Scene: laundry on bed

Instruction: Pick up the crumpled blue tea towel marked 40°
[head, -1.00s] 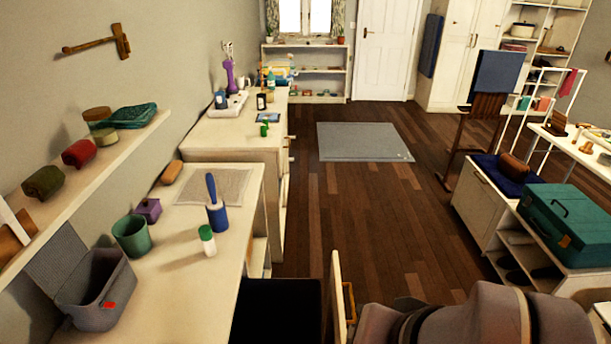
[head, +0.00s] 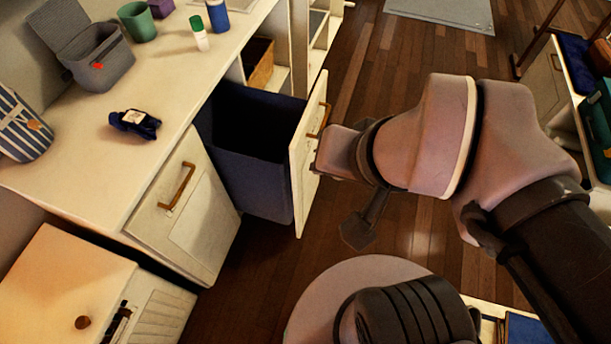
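A crumpled dark blue cloth (head: 146,127) with a white label lies on the pale worktop at the left of the head view. The mark on the label is too small to read. The end of my arm, with my gripper (head: 318,165), is at the middle of the view, well to the right of the cloth. It is beside the front of a pulled-out bin unit, close below its handle. The fingers are small and partly hidden, so I cannot tell whether they are open or whether they touch the front.
The pulled-out unit (head: 307,155) holds a dark blue bin (head: 245,175) and stands between my arm and the worktop (head: 85,175). A grey lidded box (head: 105,65), green pot (head: 138,22), white bottle (head: 200,38) and striped container (head: 22,125) stand around the cloth. Worktop beside the cloth is clear.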

